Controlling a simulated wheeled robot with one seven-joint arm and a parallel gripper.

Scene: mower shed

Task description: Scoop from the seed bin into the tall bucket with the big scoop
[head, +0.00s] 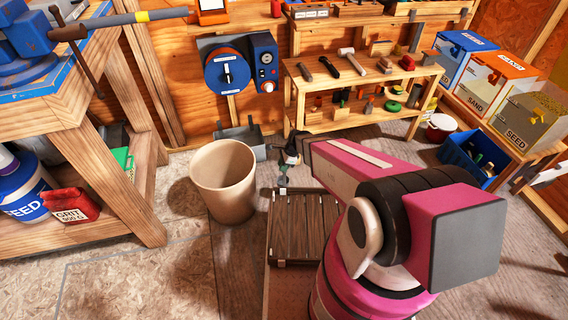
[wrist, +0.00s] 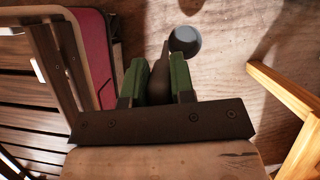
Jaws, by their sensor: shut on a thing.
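My gripper (wrist: 157,75) is shut on the dark handle of the scoop (wrist: 158,82), which stands between its two green fingers. A grey rounded part (wrist: 185,40) shows beyond the fingertips; it looks like the scoop's bowl, but what it holds cannot be told. In the head view my gripper (head: 283,182) hangs just right of the tall beige bucket (head: 222,185), apart from it. The bucket stands upright on the floor, and its bottom is hidden. The seed bin (head: 528,122), marked SEED, stands open at the far right with tan grain in it, well away from my gripper.
A sand bin (head: 490,82) and a blue bin (head: 457,58) stand behind the seed bin. A blue crate (head: 468,160) and small white bucket (head: 438,128) are on the floor before them. A slatted wooden pallet (head: 303,228) lies below my arm. A workbench (head: 75,125) stands left.

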